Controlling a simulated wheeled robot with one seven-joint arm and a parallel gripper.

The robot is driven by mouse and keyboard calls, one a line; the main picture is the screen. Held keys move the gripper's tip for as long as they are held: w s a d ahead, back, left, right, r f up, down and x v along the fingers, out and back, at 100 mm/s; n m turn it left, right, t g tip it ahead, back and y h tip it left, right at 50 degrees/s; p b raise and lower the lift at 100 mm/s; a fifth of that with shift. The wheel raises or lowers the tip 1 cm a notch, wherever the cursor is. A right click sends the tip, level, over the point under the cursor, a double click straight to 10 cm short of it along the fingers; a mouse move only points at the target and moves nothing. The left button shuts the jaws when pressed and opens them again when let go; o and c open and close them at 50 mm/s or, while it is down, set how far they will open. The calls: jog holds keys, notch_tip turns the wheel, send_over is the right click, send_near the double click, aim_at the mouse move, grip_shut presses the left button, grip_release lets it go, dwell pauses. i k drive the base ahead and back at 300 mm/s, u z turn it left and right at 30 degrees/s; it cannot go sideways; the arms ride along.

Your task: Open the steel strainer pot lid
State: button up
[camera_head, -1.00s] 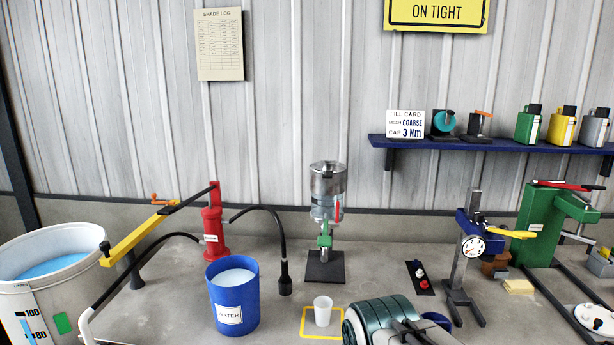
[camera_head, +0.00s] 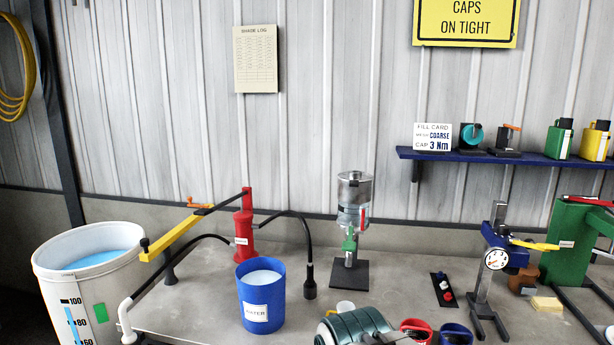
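The steel strainer pot (camera_head: 354,192) stands upright at the top of a column at the back of the bench, near the middle of the head view. Its lid (camera_head: 354,176) appears to sit on the pot's top; the seam is too small to make out. Below the pot are a clear section, a red lever (camera_head: 363,216) and a green valve (camera_head: 348,240), above a dark base plate (camera_head: 349,274). My gripper's fingers are not in view.
A blue water bucket (camera_head: 262,312) and a red pump (camera_head: 244,236) with a black hose stand left of the column. A white cup (camera_head: 345,308) is partly hidden. Red (camera_head: 416,328) and blue (camera_head: 455,331) round items lie front right. A gauge stand (camera_head: 490,262) is further right.

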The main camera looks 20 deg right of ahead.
aim_at(355, 178)
jog(key=u, duration=0.05)
jog(key=i, duration=0.8)
jog(key=z, duration=0.65)
jog(key=i, duration=0.5)
jog(key=z, duration=0.8)
jog(key=k, duration=0.6)
jog(key=z, duration=0.25)
